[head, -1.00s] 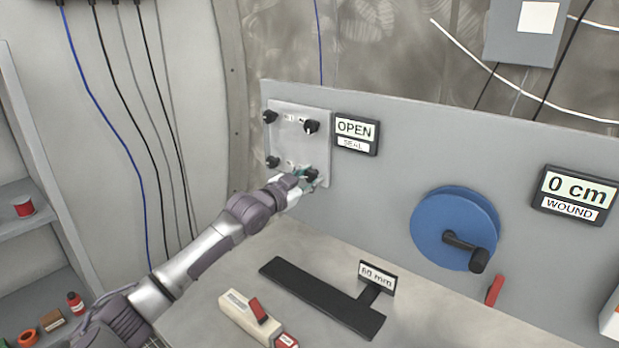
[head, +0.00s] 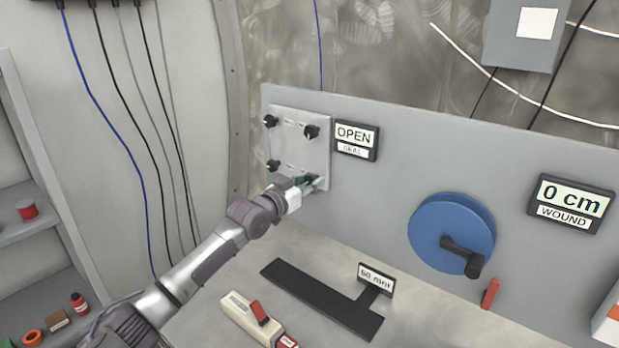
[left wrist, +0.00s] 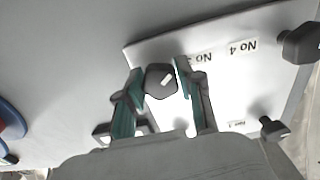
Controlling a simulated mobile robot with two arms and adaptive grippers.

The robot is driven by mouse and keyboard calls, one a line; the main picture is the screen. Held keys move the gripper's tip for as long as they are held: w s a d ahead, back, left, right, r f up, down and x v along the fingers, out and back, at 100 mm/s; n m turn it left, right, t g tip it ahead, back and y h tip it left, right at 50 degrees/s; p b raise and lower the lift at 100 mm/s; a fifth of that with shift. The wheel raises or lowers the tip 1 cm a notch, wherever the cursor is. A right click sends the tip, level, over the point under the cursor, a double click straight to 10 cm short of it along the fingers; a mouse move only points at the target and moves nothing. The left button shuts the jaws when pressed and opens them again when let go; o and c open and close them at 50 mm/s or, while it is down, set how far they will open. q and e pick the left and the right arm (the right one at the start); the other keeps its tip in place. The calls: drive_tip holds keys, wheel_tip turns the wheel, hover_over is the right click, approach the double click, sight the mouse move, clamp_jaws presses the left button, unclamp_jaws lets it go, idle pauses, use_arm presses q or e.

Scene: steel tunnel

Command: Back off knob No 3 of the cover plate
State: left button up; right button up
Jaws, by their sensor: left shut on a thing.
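The cover plate (head: 300,150) is a pale square on the grey panel, with a dark knob near each corner. It also shows in the left wrist view (left wrist: 228,85), with upside-down labels, one reading No 4 (left wrist: 243,46). My left gripper (head: 309,181) is at the plate's lower right corner. In the wrist view its teal-padded fingers (left wrist: 161,72) are shut on a dark knob with a white mark (left wrist: 160,81), beside a partly covered label that looks like No 3 (left wrist: 202,58). The other knobs are free, such as the upper right one (head: 311,132). My right gripper is out of view.
A sign reading OPEN, SEAL (head: 356,139) is right of the plate. A blue reel (head: 440,225) with a crank and a 0 cm display (head: 571,202) are farther right. A black T-shaped piece (head: 320,298) and a cream block (head: 245,318) with a red part lie on the bench.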

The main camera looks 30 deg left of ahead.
use_arm(q)
drive_tip(key=n+p, duration=0.1)
drive_tip(key=n, duration=0.3)
drive_tip(key=shift+r+n, duration=0.1)
drive_tip(key=shift+n, duration=0.3)
drive_tip(key=n+p, duration=0.1)
drive_tip(key=n, duration=0.3)
drive_tip(key=shift+n, duration=0.3)
drive_tip(key=o, duration=1.2)
drive_tip(key=shift+c, duration=0.2)
drive_tip(key=shift+s, duration=0.1)
drive_tip(key=shift+s, duration=0.3)
drive_tip(key=s, duration=1.1)
drive_tip(key=shift+a, duration=0.45)
